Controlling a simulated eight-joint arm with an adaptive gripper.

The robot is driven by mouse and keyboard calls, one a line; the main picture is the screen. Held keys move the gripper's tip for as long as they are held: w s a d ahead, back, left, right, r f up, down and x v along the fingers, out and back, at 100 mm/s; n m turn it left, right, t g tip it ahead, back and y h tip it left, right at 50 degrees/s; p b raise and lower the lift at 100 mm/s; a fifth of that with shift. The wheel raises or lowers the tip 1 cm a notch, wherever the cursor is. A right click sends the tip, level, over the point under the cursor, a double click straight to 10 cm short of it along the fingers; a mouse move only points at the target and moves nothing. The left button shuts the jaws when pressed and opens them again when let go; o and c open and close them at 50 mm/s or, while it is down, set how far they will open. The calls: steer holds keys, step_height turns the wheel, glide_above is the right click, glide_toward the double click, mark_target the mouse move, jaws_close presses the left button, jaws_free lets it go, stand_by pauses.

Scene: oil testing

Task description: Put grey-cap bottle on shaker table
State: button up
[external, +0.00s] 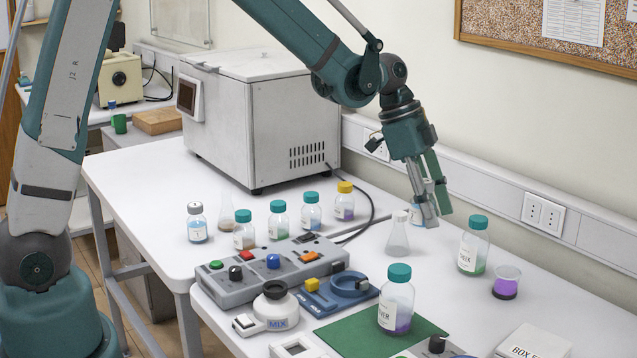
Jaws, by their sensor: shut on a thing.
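A small bottle with a grey cap (196,222) and blue contents stands upright on the left of the white table. My gripper (431,218) hangs over the right of the table, far from that bottle. It is shut on a small pale bottle (416,214) with bluish contents. The fingers hide most of this bottle, and I cannot tell its cap colour. I cannot tell for sure which device is the shaker table. A flat green platform (352,338) at the front carries a teal-cap bottle (396,302).
A stoppered flask (397,238) stands just left of my gripper. A teal-cap bottle (473,248) and a purple beaker (506,284) stand to the right. A control box (240,290), MIX device (275,306) and blue device (338,297) stand at the front. Several bottles stand at back left.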

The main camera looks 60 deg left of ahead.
steer(key=a+n+t, duration=0.1)
steer(key=a+n, duration=0.2)
steer(key=a, duration=2.8)
steer(key=s+a+n+y+p, duration=0.1)
steer(key=s+a, duration=0.3)
steer(key=a, duration=0.8)
steer(key=s+a+n+y+p, duration=0.1)
steer(key=s+a, duration=0.3)
steer(key=a, duration=0.8)
steer(key=shift+t, duration=0.4)
steer(key=shift+a+f, duration=0.15)
steer(key=shift+f, duration=2.35)
steer(key=shift+f, duration=3.15)
steer(key=shift+f, duration=0.1)
steer(key=shift+f, duration=1.75)
